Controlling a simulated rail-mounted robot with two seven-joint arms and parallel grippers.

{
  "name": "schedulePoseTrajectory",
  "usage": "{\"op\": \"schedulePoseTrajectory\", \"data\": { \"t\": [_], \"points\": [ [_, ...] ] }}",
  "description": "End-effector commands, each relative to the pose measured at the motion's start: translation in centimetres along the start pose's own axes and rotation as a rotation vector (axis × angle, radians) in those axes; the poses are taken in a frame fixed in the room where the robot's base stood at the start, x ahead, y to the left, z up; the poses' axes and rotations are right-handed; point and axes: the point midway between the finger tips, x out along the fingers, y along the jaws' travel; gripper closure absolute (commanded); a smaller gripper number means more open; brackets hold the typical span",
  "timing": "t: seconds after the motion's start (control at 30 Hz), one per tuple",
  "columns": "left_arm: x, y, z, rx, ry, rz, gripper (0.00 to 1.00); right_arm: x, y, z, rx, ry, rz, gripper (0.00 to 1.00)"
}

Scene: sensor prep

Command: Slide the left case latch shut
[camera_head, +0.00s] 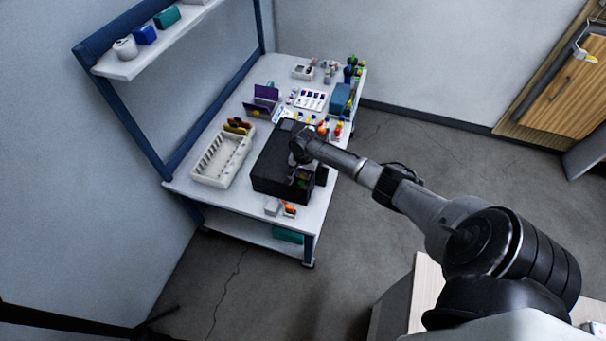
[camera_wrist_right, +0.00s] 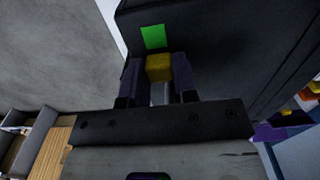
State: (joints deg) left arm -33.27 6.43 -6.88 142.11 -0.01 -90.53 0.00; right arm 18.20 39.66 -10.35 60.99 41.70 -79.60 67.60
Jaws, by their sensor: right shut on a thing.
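The black case (camera_head: 269,169) stands closed on the white workbench. In the right wrist view its dark side (camera_wrist_right: 215,40) fills the upper right, with a bright green patch (camera_wrist_right: 153,37) on it. My right gripper (camera_head: 301,181) is at the case's near right side. In the right wrist view my right gripper (camera_wrist_right: 159,75) is shut on a yellow block-shaped latch (camera_wrist_right: 159,66), just below the green patch. I cannot tell from these views whether this is the left latch. My left gripper is not in view.
A white slotted rack (camera_head: 222,160) stands left of the case. Small items (camera_head: 272,207) lie at the bench's near end. A purple stand (camera_head: 264,98), a white sheet (camera_head: 311,100) and a blue box (camera_head: 340,98) are farther back. Open floor lies right of the bench.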

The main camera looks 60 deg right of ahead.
Motion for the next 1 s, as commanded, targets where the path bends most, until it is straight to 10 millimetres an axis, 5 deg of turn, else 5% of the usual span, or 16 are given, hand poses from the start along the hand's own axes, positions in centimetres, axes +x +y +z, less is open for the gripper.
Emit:
{"op": "schedulePoseTrajectory", "data": {
  "t": [0.07, 0.1, 0.33, 0.67, 1.0],
  "points": [
    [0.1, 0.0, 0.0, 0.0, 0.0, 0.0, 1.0, 0.1, 0.1, -0.2, 0.002, 0.005, 0.001, 1.0],
    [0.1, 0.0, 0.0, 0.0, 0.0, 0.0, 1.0, 0.1, 0.1, -0.2, 0.002, 0.006, 0.001, 0.7],
    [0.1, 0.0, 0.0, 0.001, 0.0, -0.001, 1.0, 0.1, 0.1, -0.1, 0.002, 0.004, 0.001, 0.48],
    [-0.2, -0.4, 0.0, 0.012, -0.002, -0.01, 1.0, -0.4, 0.1, -0.1, 0.001, 0.003, 0.0, 0.47],
    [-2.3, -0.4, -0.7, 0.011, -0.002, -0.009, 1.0, -6.2, 0.1, -0.1, 0.0, 0.004, -0.001, 0.47]
  ]
}}
